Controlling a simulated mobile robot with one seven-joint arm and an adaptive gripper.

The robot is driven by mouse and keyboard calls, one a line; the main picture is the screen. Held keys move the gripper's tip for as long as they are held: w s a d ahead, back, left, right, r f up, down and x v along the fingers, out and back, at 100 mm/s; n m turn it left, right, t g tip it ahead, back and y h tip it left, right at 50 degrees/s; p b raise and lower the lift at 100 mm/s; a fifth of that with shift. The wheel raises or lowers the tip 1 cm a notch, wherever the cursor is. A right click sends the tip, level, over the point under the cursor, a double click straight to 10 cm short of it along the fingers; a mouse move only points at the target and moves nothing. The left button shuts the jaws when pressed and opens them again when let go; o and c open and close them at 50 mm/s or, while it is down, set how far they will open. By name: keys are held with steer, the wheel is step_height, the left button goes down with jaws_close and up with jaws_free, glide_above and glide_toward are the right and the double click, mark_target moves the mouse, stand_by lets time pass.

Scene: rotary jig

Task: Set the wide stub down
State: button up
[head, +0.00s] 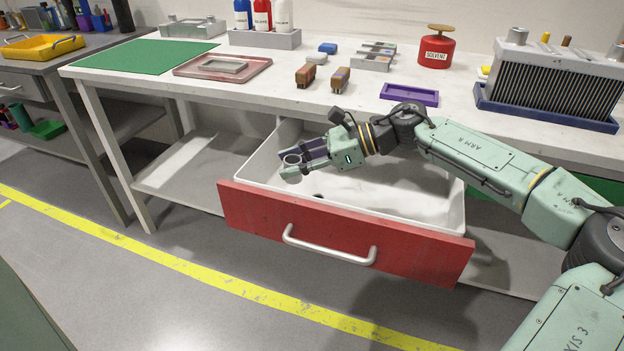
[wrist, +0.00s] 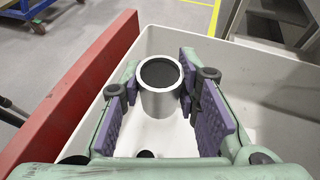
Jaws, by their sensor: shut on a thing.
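The wide stub (wrist: 158,104) is a short silver cylinder with a dark round top, between my fingertips in the wrist view. It also shows in the head view (head: 292,159) as a small grey ring at the end of my gripper (head: 296,161). My gripper, with purple finger pads (wrist: 160,83), is shut on the stub. The stub is over the open drawer (head: 345,238), within its white walls and close to the red front. It looks roughly upright. I cannot tell whether its base touches the drawer floor.
A small dark spot or object (head: 318,196) shows on the drawer floor. The rest of the drawer floor looks largely bare. The white bench (head: 330,103) above holds a purple tray (head: 409,94), two brown blocks, a red solvent can (head: 436,50) and a radiator (head: 549,80).

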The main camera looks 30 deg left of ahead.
step_height(320, 180, down, 6)
steer(key=shift+r, duration=0.25)
steer(key=shift+f, duration=0.1)
steer(key=shift+f+b, duration=0.55)
steer(key=shift+f, duration=0.05)
steer(key=o, duration=1.1)
steer(key=shift+r, duration=0.1)
steer(key=shift+o, duration=0.2)
